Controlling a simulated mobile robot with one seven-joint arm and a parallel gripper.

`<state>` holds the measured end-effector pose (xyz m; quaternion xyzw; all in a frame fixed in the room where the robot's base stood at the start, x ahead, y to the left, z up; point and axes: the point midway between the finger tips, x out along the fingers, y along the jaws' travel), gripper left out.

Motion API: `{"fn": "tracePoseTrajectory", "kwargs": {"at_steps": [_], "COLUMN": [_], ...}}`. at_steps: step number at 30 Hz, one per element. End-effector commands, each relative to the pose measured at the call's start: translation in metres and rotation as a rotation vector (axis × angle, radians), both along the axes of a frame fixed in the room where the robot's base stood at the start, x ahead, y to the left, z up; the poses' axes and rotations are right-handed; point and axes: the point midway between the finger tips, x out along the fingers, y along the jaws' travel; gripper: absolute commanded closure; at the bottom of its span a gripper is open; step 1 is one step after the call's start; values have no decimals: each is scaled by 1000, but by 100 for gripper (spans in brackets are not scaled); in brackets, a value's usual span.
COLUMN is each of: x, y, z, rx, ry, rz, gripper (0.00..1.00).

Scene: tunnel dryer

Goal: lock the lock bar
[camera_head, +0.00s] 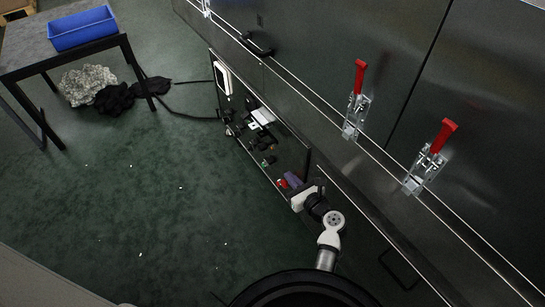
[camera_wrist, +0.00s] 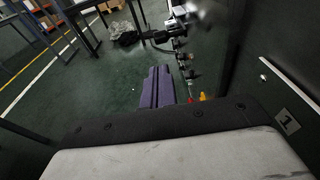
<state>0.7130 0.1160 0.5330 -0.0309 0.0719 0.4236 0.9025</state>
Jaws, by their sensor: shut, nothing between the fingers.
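My gripper (camera_head: 291,179) is low in front of the dark metal machine, beside its lower section with small fittings. Its purple fingers also show in the wrist view (camera_wrist: 157,86), closed together and empty. A small red part (camera_head: 282,183) lies close beside the fingers; in the wrist view a red and yellow part (camera_wrist: 201,97) sits just to their right. Two toggle clamps with raised red handles stand on the machine front, a left one (camera_head: 356,101) and a right one (camera_head: 430,156), both apart from my gripper. I cannot tell for certain which part is the lock bar.
A recessed section with several small fittings (camera_head: 262,135) runs along the machine. A black handle (camera_head: 257,43) projects above it. A table (camera_head: 25,55) with a blue bin (camera_head: 82,28) stands at the far left, with grey cloth (camera_head: 87,84) beneath. The green floor between is mostly clear.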

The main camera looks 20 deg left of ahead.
Motion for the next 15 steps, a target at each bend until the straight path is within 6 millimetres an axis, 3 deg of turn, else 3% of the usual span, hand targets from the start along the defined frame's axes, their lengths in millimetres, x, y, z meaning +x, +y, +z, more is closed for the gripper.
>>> {"fn": "tracePoseTrajectory", "kwargs": {"at_steps": [8,15], "x": [1,21], "y": [2,26], "z": [0,-4], "rx": [-2,-1], "ry": [-2,-3], "rz": [0,4], "gripper": [100,100]}}
